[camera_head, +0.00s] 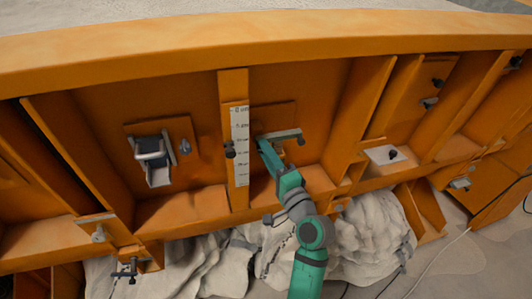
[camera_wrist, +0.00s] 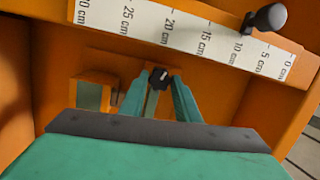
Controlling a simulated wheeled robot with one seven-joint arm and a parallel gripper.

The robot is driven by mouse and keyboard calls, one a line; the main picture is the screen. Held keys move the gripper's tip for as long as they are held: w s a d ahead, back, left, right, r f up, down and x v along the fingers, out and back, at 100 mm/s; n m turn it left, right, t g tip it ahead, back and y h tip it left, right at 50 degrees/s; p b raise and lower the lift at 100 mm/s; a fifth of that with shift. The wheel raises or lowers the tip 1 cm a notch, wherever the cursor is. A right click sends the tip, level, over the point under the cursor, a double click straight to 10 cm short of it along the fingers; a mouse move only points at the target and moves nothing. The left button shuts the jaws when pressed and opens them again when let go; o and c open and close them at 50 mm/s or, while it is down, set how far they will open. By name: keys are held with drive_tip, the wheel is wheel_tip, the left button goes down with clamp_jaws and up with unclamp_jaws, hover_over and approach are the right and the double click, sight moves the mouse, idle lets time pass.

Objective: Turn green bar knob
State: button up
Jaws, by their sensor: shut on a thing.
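My gripper (camera_head: 264,146) reaches up to the orange wall of the sandbed, just right of the white ruler strip. In the wrist view, its two teal fingers (camera_wrist: 161,80) are closed around a small dark knob (camera_wrist: 160,77) with a pale mark on its face. I see no green on this knob itself. The fingers hide its sides. In the head view, the knob is hidden behind the fingers. A grey bar (camera_head: 286,134) lies just right of the fingertips on an orange plate.
The ruler (camera_head: 240,160) stands left of my gripper, with a black knob (camera_head: 229,150) at its left edge. A grey bracket (camera_head: 152,155) is mounted further left. Orange ribs divide the wall. White cloth-like lumps (camera_head: 370,230) lie below.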

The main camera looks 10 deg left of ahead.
drive_tip(key=m+t, duration=0.1)
drive_tip(key=m, duration=0.3)
drive_tip(key=m+h, duration=0.1)
drive_tip(key=m, duration=0.3)
drive_tip(key=m+t, duration=0.1)
drive_tip(key=m, duration=0.4)
drive_tip(key=shift+a+f+t, duration=0.2)
drive_tip(key=shift+f+t, duration=0.1)
drive_tip(key=shift+f, duration=0.1)
drive_tip(key=shift+h, duration=0.3)
drive_tip(key=o, duration=0.9)
drive_tip(key=shift+a, duration=0.1)
drive_tip(key=shift+o, duration=0.2)
drive_tip(key=shift+s, duration=0.1)
drive_tip(key=v, duration=1)
drive_tip(key=shift+s+d+f, duration=0.2)
drive_tip(key=shift+s, duration=0.05)
